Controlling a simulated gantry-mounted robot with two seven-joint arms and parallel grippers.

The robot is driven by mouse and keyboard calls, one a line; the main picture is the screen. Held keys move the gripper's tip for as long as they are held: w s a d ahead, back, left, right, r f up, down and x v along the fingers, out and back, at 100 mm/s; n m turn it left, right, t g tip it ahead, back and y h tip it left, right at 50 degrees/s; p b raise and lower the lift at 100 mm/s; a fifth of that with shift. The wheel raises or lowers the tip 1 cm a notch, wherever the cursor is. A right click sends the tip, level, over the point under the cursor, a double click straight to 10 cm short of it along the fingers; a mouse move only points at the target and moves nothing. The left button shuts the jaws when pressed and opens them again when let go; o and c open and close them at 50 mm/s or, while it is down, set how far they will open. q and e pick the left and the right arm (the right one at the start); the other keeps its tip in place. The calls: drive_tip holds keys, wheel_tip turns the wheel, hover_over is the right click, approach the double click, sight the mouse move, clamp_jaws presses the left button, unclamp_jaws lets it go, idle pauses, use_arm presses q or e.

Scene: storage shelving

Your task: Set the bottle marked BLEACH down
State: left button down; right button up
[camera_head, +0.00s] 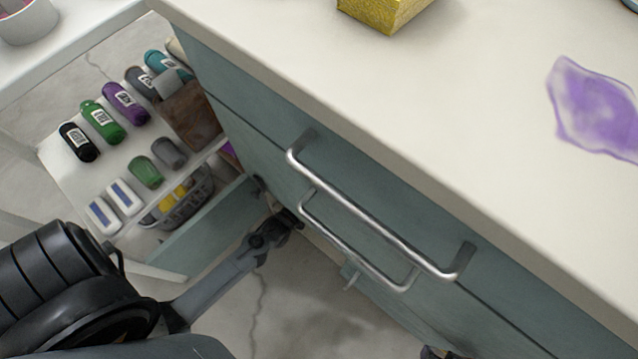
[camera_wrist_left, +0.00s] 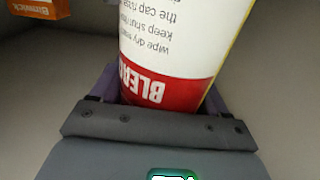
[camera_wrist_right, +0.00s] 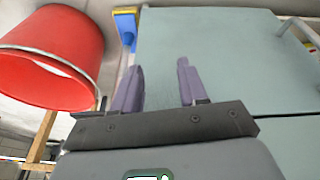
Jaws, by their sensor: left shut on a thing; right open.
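The bottle marked BLEACH (camera_wrist_left: 170,50) fills the middle of the left wrist view. It is white with a red band, and its label text appears upside down. My left gripper (camera_wrist_left: 158,98) is shut on it, a finger on either side. The bottle's far end is cut off by the top of the picture, and what is under it is hidden. The bottle cannot be made out in the head view. My right gripper (camera_wrist_right: 158,68) is open and empty, in front of a teal panel (camera_wrist_right: 215,60) in the right wrist view.
A white shelf (camera_head: 62,177) at left holds several bottles, including a black one (camera_head: 78,142) and a green one (camera_head: 101,122). A basket (camera_head: 190,205) sits below. An orange box (camera_wrist_left: 38,8) stands near the bleach. A red bucket (camera_wrist_right: 55,55) is left of my right gripper.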

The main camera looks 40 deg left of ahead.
use_arm(q)
drive_tip(key=shift+r, duration=0.1)
idle(0.3)
unclamp_jaws()
drive_tip(key=shift+f, duration=0.25)
drive_tip(key=s+p, duration=0.5)
drive_tip(key=s, duration=0.7)
drive_tip(key=shift+r, duration=0.15)
